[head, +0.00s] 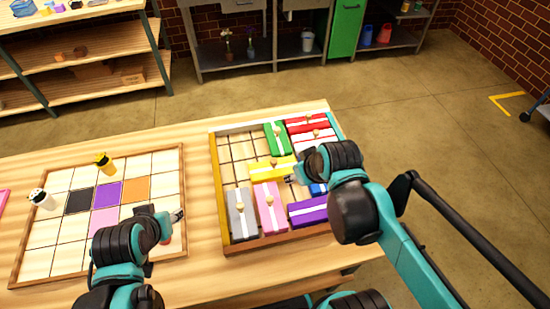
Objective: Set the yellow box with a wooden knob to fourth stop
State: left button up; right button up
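The yellow box (258,172) with a white stripe and a small wooden knob (274,161) lies crosswise near the middle of the shallow wooden tray (220,196). My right gripper (289,180) is low over the tray, just in front of the yellow box's right part. Its fingers are small and partly hidden by my wrist, so I cannot tell whether they touch the box or how far they are apart. My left gripper (179,215) is over the right edge of the board at left, away from the tray. Its finger opening is too small to make out.
A grey box (240,222) and a pink box (270,218) stand in front of the yellow one. Purple (308,211), green (276,138) and red (306,124) boxes share the tray. Bare grid (236,150) lies behind-left. The left board (60,232) holds small figures.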

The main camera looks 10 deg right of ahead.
aim_at(273, 161)
jog(key=w+a+f+n+g+y+p, duration=0.1)
jog(key=w+f+n+g+y+p, duration=0.15)
jog(key=w+n, duration=0.6)
pick_arm(q)
jog(key=shift+r+b, duration=0.25)
jog(key=shift+b, duration=1)
pick_arm(e)
jog(key=w+f, duration=0.1)
jog(key=f, duration=0.1)
jog(key=w+a+f+m, duration=0.1)
jog(key=w+f, duration=0.1)
jog(key=w+a+f+m, duration=0.1)
jog(key=f, duration=0.1)
jog(key=shift+w+a+f, duration=0.15)
jog(key=shift+w+f, duration=0.15)
jog(key=shift+f, duration=0.1)
jog(key=shift+a, duration=0.1)
grip_shut()
